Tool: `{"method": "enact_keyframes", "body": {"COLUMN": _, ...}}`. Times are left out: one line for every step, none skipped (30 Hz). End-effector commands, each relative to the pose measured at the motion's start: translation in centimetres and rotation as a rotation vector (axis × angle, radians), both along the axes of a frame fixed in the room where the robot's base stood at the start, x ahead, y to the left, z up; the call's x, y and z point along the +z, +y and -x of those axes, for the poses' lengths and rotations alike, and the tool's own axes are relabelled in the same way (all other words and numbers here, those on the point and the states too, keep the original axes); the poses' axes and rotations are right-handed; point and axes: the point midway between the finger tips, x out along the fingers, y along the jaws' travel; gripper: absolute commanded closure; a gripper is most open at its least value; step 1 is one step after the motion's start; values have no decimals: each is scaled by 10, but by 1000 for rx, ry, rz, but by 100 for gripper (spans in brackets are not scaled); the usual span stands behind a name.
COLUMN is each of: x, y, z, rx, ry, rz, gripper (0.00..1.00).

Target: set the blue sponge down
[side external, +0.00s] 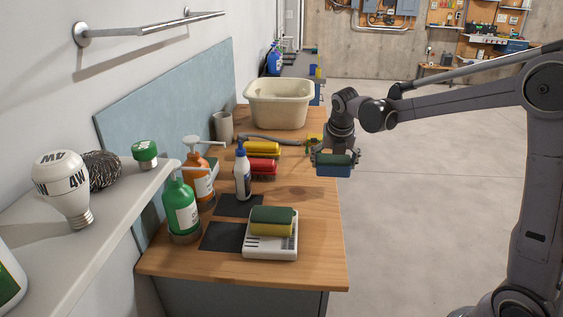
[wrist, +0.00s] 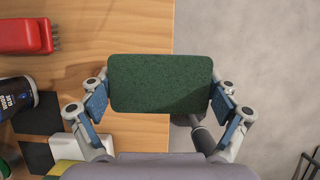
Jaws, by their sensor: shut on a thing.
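The blue sponge (side external: 334,171) has a dark green scouring side on top. My gripper (side external: 335,157) is shut on it and holds it in the air by the right edge of the wooden counter (side external: 317,225). In the wrist view, the sponge's green face (wrist: 160,82) sits level between the two fingers of my gripper (wrist: 160,100), with blue pads at its left and right ends. It straddles the counter's edge as seen from above. Its blue underside is hidden in the wrist view.
A white soap dish (side external: 271,252) holds a yellow and green sponge (side external: 272,221). Dark mats (side external: 223,237), a white bottle (side external: 242,174), green (side external: 181,208) and orange (side external: 197,178) pump bottles, a red brush (side external: 262,167) and a cream basin (side external: 278,105) stand leftward. The front right counter is bare.

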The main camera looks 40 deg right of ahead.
Motion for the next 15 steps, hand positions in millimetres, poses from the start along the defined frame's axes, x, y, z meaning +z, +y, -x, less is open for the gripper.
{"method": "enact_keyframes", "body": {"x": -6, "y": 8, "z": -7, "rx": 2, "ry": 0, "rz": 0, "gripper": 24}}
{"method": "enact_keyframes", "body": {"x": -9, "y": 11, "z": -10, "rx": 3, "ry": 0, "rz": 0, "gripper": 24}}
{"method": "enact_keyframes", "body": {"x": -12, "y": 15, "z": -14, "rx": 2, "ry": 1, "rz": 1, "gripper": 24}}
{"method": "enact_keyframes", "body": {"x": -14, "y": 17, "z": -16, "rx": 1, "ry": 0, "rz": 0, "gripper": 24}}
{"method": "enact_keyframes", "body": {"x": -16, "y": 20, "z": -18, "rx": 1, "ry": 1, "rz": 1, "gripper": 24}}
{"method": "enact_keyframes", "body": {"x": -18, "y": 22, "z": -21, "rx": 1, "ry": 1, "rz": 1, "gripper": 24}}
{"method": "enact_keyframes", "body": {"x": -19, "y": 24, "z": -22, "rx": 1, "ry": 1, "rz": 1, "gripper": 24}}
{"method": "enact_keyframes", "body": {"x": -20, "y": 24, "z": -23, "rx": 1, "ry": 1, "rz": 1, "gripper": 24}}
{"method": "enact_keyframes", "body": {"x": -22, "y": 25, "z": -23, "rx": -1, "ry": 1, "rz": 1, "gripper": 24}}
{"method": "enact_keyframes", "body": {"x": -23, "y": 26, "z": -24, "rx": -2, "ry": 1, "rz": 1, "gripper": 24}}
{"method": "enact_keyframes", "body": {"x": -25, "y": 26, "z": -24, "rx": -2, "ry": 1, "rz": 1, "gripper": 24}}
{"method": "enact_keyframes", "body": {"x": -30, "y": 26, "z": -24, "rx": -2, "ry": 1, "rz": 1, "gripper": 24}}
{"method": "enact_keyframes", "body": {"x": -34, "y": 26, "z": -24, "rx": -3, "ry": 1, "rz": 1, "gripper": 24}}
{"method": "enact_keyframes", "body": {"x": -38, "y": 26, "z": -24, "rx": -2, "ry": 0, "rz": 0, "gripper": 24}}
{"method": "enact_keyframes", "body": {"x": -44, "y": 26, "z": -24, "rx": -1, "ry": 0, "rz": 0, "gripper": 24}}
